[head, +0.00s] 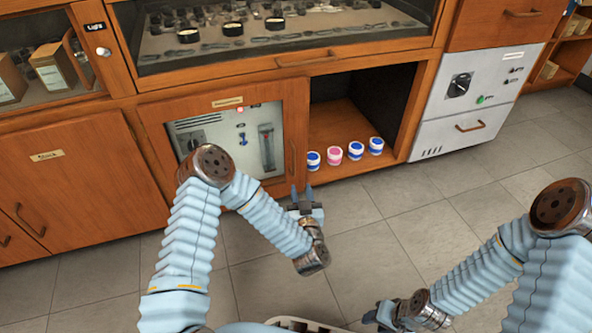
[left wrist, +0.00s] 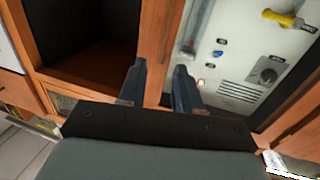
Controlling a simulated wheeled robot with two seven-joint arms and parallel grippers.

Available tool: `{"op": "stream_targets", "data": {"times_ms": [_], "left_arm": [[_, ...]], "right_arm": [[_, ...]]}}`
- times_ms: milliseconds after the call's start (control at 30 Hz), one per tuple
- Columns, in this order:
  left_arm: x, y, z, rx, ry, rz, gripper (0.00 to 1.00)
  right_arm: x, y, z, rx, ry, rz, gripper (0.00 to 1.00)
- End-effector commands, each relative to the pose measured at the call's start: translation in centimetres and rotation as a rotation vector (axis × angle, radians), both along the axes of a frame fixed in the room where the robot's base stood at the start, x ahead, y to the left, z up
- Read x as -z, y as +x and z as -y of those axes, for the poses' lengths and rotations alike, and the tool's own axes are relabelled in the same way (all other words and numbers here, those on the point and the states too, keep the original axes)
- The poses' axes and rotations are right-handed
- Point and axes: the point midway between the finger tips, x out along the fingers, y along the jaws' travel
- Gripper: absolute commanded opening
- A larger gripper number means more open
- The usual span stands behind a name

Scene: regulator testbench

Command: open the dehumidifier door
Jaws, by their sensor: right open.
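The dehumidifier door (head: 150,135) is a wooden-framed glass door low in the cabinet, with a small label on top and a grey panel with a knob and a gauge behind the glass. It looks shut. Its handle (head: 292,152) is on the right side of the frame. My left gripper (head: 301,190) is open and empty, just below and in front of the door's right edge. In the left wrist view its two fingers (left wrist: 158,85) point at the wooden frame; I cannot tell if they touch it. My right gripper (head: 378,312) is open and empty above the floor.
Right of the door is an open compartment (head: 330,120) with several blue-and-white and pink jars (head: 355,151) along its front. A wooden cupboard (head: 70,190) stands left. A grey control unit (head: 470,100) stands right. The tiled floor in front is clear.

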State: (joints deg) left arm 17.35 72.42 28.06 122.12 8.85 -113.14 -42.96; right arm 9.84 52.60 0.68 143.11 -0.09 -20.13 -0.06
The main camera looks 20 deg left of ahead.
Motion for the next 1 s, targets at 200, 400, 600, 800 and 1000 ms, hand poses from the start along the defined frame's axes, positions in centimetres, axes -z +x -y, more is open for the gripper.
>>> {"op": "stream_targets", "data": {"times_ms": [200, 400, 600, 800, 1000], "left_arm": [[-0.4, 2.2, -1.6, -0.038, 0.011, 0.016, 0.34], [-0.1, 6.5, -3.3, -0.034, 0.015, 0.019, 0.34], [-0.2, 10.3, -4.9, -0.030, 0.014, 0.019, 0.34], [-0.3, 12.2, -5.6, -0.027, 0.014, 0.017, 0.34], [-0.3, 12.6, -5.7, -0.026, 0.015, 0.017, 0.34]], "right_arm": [[-0.6, 0.0, 0.0, 0.000, 0.000, -0.001, 0.43], [0.6, 0.0, 0.0, 0.000, 0.000, 0.001, 0.43], [1.3, 0.1, 0.0, 0.002, 0.000, 0.002, 0.43], [1.6, 0.1, 0.0, 0.002, -0.001, 0.003, 0.43], [1.6, 0.1, 0.0, 0.002, -0.001, 0.003, 0.43]]}}
